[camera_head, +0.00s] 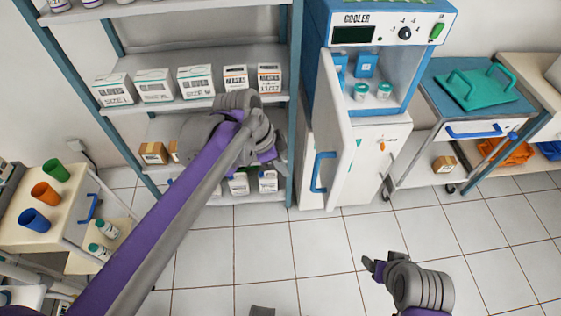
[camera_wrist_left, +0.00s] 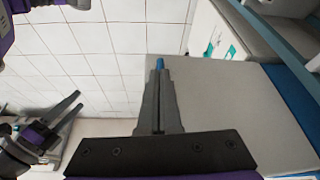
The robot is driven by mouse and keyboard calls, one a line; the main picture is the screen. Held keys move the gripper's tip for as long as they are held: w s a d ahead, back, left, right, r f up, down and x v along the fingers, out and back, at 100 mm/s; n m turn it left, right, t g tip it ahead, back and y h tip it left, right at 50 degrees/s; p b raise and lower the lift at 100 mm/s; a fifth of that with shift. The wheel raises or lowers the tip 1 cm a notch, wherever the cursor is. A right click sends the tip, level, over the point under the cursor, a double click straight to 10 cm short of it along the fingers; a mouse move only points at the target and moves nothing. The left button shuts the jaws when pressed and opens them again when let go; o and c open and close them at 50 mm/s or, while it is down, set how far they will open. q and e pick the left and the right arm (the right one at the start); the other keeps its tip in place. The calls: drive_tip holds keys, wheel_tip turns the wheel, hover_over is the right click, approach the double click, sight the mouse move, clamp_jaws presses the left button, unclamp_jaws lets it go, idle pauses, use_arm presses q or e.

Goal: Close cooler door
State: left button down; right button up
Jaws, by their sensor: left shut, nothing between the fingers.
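The cooler (camera_head: 385,22) stands at the back centre with its compartment uncovered. Its white door (camera_head: 334,100) is swung out to the left and toward me, with a blue handle (camera_head: 322,172) low on it. My left gripper (camera_head: 272,158) is left of the door, in front of the shelf and partly hidden by its own wrist. In the left wrist view its fingers (camera_wrist_left: 160,85) are together and empty, over a pale flat panel (camera_wrist_left: 230,105), with a bit of blue beyond the tips. My right gripper (camera_head: 374,266) is low, over the floor, apart from the cooler; its fingers look spread in the wrist view (camera_wrist_left: 70,108).
A shelf unit (camera_head: 200,106) with boxes is left of the cooler. A blue-topped cart (camera_head: 450,95) with a green tray is on the right. Tiled floor (camera_head: 260,235) in front is clear.

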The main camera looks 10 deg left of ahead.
use_arm(q)
drive_tip(key=w+d+f, duration=0.2)
drive_tip(key=d+f, duration=0.2)
drive_tip(key=d, duration=0.1)
drive_tip(key=shift+w+d+f, duration=0.15)
drive_tip(key=shift+w+f, duration=0.1)
drive_tip(key=shift+f, duration=0.05)
